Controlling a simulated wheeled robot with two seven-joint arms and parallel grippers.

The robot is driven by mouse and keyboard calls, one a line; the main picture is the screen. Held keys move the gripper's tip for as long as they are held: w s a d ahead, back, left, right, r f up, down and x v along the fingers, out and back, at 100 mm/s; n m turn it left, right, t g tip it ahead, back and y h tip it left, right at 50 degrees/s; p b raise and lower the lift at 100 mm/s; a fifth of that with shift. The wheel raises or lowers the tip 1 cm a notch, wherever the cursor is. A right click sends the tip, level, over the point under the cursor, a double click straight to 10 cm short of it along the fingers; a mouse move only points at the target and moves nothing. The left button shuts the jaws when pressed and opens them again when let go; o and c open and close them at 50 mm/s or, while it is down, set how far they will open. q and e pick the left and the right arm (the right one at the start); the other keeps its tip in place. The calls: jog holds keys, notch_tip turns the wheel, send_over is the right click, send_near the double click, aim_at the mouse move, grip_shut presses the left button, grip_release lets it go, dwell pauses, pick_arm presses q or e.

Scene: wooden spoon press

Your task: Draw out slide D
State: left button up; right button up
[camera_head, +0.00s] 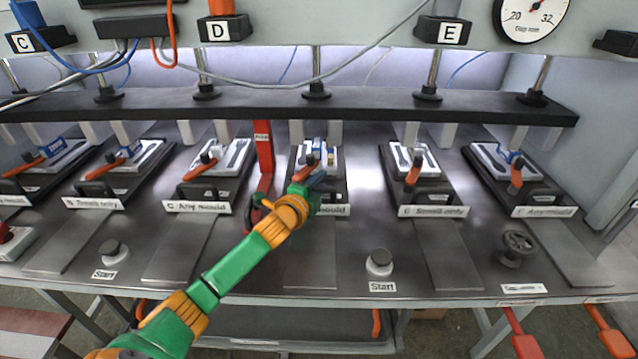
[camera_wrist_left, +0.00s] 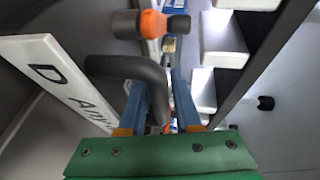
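Slide D (camera_head: 299,181) is the dark tray at the middle station, under the press bar. It carries a pale mould with blue and yellowish parts on it. Its white label (camera_wrist_left: 52,76) reads "D Any..." in the left wrist view; my gripper partly covers that label in the head view. A dark bent handle (camera_wrist_left: 125,68) stands at the slide's front. My left gripper (camera_head: 314,178) is at this handle. In the left wrist view its two blue fingers (camera_wrist_left: 160,92) are apart, with part of the handle by them. Contact is unclear. My right gripper is not in view.
An orange-tipped clamp lever (camera_wrist_left: 153,24) lies just beyond the handle. A red post (camera_head: 264,150) stands left of slide D. Slides C (camera_head: 213,169) and E (camera_head: 417,178) flank it. A bare metal runway (camera_head: 311,262) extends in front, with a Start button (camera_head: 379,262) to its right.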

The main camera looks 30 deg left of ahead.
pick_arm(q)
grip_shut()
dwell(1.3)
